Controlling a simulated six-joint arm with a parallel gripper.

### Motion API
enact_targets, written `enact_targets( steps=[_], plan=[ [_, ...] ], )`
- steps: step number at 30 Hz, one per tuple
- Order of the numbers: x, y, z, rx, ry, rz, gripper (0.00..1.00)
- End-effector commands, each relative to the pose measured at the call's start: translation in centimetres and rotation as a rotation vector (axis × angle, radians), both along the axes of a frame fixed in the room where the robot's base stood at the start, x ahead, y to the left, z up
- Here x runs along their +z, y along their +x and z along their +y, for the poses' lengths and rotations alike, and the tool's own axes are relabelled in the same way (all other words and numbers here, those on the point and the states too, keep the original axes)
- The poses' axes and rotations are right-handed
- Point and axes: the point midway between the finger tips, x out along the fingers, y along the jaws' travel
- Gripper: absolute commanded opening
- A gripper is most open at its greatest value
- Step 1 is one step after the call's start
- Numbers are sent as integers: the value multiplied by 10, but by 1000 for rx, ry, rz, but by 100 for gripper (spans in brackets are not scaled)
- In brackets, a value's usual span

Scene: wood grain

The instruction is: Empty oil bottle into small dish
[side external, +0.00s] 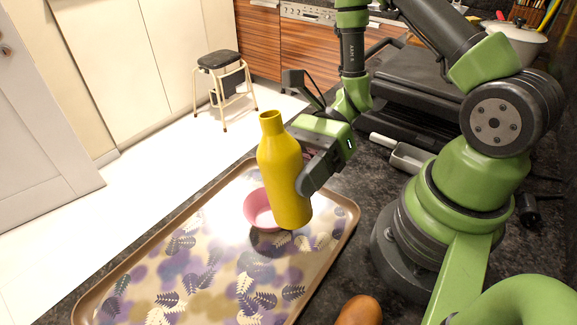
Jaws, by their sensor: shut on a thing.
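A yellow bottle (280,175) with an open neck is held nearly upright, tilted slightly, in the side external view. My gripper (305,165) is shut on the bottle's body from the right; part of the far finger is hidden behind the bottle. A small pink dish (257,208) sits on the patterned tray (150,285), behind and just left of the bottle's lower part, which hides part of it. The bottle's base appears to be above the tray, but the exact gap cannot be told. The inside of the bottle is not visible.
A brown rounded object (359,311) lies on the dark counter near the front edge of the picture. A grey-handled tool (402,153) and a black appliance (425,95) are behind my arm. The tray's left and front areas are clear.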

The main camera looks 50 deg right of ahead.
Motion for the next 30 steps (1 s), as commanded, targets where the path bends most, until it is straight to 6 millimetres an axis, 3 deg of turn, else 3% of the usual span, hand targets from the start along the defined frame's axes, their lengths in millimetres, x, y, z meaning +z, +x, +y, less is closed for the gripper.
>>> enact_targets(
  steps=[30],
  plan=[
    [-1, -11, 2, -1, 21, 128, 0]
  ],
)
